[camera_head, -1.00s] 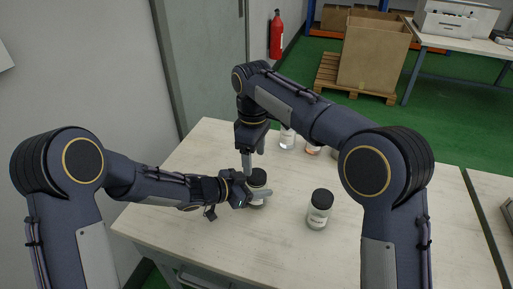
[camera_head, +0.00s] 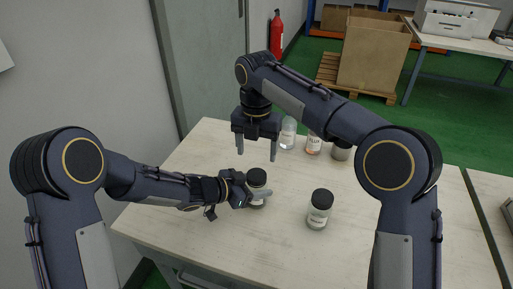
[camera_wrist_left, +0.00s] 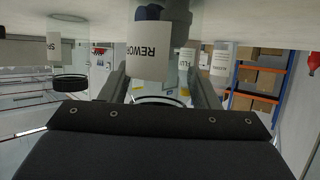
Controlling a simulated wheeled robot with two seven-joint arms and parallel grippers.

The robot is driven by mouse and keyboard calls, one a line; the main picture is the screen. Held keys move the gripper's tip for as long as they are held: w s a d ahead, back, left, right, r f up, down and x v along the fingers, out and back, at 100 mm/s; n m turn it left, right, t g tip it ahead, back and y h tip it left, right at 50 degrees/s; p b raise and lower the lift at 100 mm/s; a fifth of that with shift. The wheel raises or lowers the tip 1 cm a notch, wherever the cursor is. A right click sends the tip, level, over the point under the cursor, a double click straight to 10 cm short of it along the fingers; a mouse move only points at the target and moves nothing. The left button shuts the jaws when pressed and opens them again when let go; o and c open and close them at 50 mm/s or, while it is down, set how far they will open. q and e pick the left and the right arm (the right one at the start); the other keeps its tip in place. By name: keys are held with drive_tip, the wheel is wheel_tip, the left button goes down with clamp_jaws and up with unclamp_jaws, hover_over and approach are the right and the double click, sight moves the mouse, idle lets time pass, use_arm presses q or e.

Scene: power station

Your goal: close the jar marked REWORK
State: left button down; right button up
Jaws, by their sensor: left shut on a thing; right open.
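The jar marked REWORK (camera_head: 257,199) stands on the table with a black lid (camera_head: 257,176) on top. Its label is readable in the left wrist view (camera_wrist_left: 152,52), which is upside down. My left gripper (camera_head: 254,186) is shut on this jar, a finger on either side of it. The lid looks level, but I cannot tell how tightly it sits; in the left wrist view it is mostly hidden. My right gripper (camera_head: 257,157) is open and empty above and slightly behind the jar, fingers pointing down, apart from the lid.
Another black-lidded jar (camera_head: 319,209) stands to the right of the held one. The table (camera_head: 200,160) is clear at left and front.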

sight(256, 174)
drive_tip(key=shift+f, duration=4.05)
drive_tip(key=c, duration=1)
drive_tip(key=m, duration=1.6)
